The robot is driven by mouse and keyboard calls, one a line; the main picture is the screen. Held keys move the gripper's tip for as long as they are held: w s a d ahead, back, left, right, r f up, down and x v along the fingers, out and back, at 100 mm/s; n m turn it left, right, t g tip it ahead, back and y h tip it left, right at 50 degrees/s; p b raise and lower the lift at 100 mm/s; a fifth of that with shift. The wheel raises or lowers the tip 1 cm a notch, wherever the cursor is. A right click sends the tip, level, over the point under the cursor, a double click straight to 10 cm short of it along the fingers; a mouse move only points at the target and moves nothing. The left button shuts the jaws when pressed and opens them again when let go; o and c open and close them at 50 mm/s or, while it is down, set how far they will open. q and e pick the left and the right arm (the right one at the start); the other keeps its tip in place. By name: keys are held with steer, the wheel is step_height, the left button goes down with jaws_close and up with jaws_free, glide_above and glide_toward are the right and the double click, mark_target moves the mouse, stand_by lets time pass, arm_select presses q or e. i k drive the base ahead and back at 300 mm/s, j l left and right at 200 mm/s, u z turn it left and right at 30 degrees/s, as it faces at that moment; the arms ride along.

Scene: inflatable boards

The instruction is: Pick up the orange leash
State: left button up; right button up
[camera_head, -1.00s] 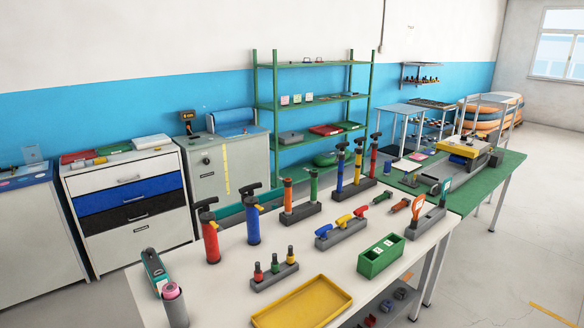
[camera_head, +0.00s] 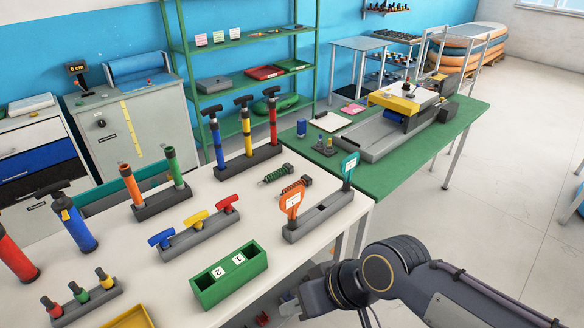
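The orange leash (camera_head: 297,186) is a short coil with dark ends. It lies on the white table, right of the green coiled leash (camera_head: 277,174). Its near end is partly covered by the upright orange tool (camera_head: 291,207) in a grey holder. My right arm comes in from the lower right, and its wrist end, with the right gripper (camera_head: 308,296), is low beside the table's front edge, apart from the leash. My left gripper is not in view.
The grey holder (camera_head: 322,217) also carries a teal tool (camera_head: 348,172). A green box (camera_head: 230,281) with two numbered tags and a rack of coloured T-handles (camera_head: 199,232) stand nearer. Hand pumps stand at the left and back. A green table (camera_head: 420,158) adjoins on the right.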

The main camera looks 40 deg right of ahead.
mark_target(305, 181)
steer(key=l+u, duration=0.45)
steer(key=l, duration=1.2)
steer(key=i+l+u, duration=0.15)
steer(key=l, duration=0.15)
steer(key=i+l+u, duration=0.1)
steer(key=l, duration=0.2)
steer(key=i+l+u, duration=0.15)
steer(key=l, duration=0.15)
